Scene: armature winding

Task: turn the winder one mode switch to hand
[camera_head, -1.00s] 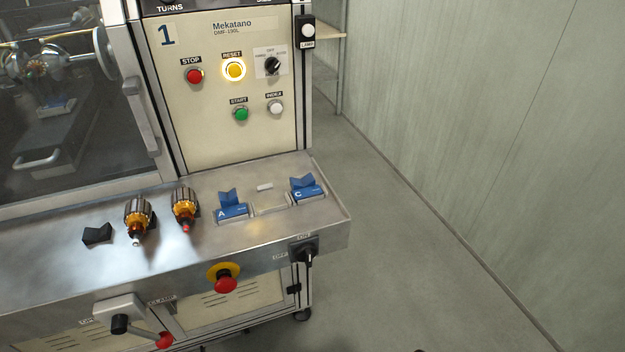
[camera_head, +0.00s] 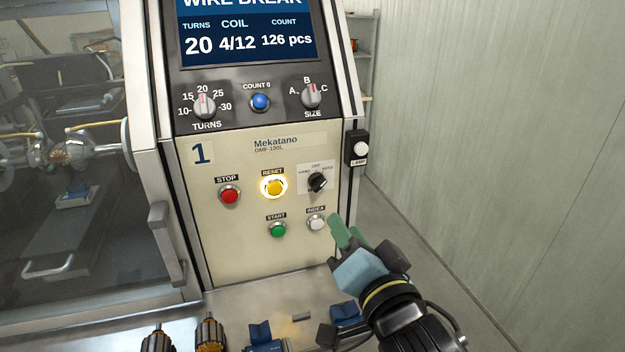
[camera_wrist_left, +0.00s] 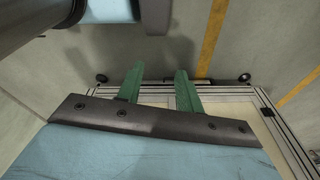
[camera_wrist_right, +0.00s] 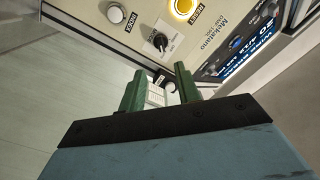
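The mode switch (camera_head: 317,182) is a black rotary knob on a pale plate, right of the lit yellow RESET button, on winder one's cream panel. Its labels are too small to read surely. It also shows in the right wrist view (camera_wrist_right: 160,42), beyond the fingers. My right gripper (camera_head: 345,235) has green fingers and is below and right of the switch, apart from it. In the right wrist view its fingers (camera_wrist_right: 160,92) are spread with nothing between them. My left gripper (camera_wrist_left: 160,85) is out of the head view; its green fingers are apart and empty.
Near the switch are the red STOP button (camera_head: 229,194), RESET button (camera_head: 274,187), green START button (camera_head: 278,229) and white INDEX button (camera_head: 317,222). A LAMP box (camera_head: 357,148) juts out at the panel's right edge. The display (camera_head: 248,35) reads WIRE BREAK.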

